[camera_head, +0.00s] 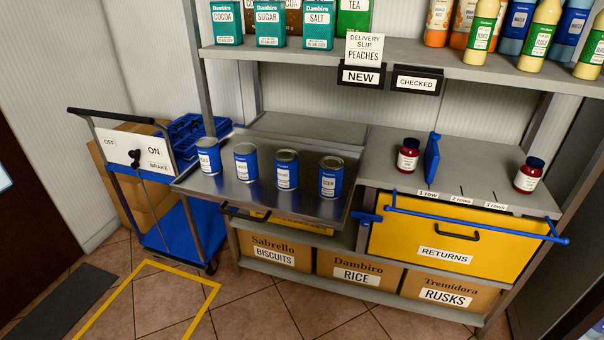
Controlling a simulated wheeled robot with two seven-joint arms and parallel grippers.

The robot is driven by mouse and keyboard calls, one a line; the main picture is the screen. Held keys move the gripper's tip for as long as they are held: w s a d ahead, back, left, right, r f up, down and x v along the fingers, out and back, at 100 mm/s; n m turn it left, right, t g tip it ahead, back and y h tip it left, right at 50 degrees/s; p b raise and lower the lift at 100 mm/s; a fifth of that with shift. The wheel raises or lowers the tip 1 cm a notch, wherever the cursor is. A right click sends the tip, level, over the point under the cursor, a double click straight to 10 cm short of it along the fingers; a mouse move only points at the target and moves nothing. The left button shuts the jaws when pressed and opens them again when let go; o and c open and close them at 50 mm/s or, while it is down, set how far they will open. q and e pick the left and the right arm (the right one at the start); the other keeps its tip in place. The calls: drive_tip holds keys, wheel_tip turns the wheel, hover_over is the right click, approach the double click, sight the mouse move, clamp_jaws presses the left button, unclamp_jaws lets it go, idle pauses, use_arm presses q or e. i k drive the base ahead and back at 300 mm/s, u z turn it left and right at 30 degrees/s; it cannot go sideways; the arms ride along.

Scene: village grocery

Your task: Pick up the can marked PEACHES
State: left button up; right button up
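Several blue cans with white labels stand upright in a row on a metal tray (262,205) that juts out from the middle shelf. From left to right they are the first can (208,158), the second can (246,163), the third can (286,171) and the last can (332,178). Their label words are too small for me to read surely, so I cannot tell which is marked PEACHES. A delivery slip (364,50) reading PEACHES stands on the upper shelf edge above a NEW sign. Neither of my grippers is in view.
A blue cart (172,240) with a brake lever panel (133,155) stands left of the tray. Right of it are jars (408,156) (529,175), a blue divider (432,158) and a yellow RETURNS drawer (420,228) with a blue bar. Boxes fill the bottom shelf.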

sight(286, 160)
drive_tip(key=z, duration=0.35)
drive_tip(key=k, duration=0.5)
drive_tip(key=z, duration=1.2)
drive_tip(key=i, duration=1.25)
drive_tip(key=u, duration=0.9)
drive_tip(key=i, duration=0.8)
drive_tip(key=u, duration=0.9)
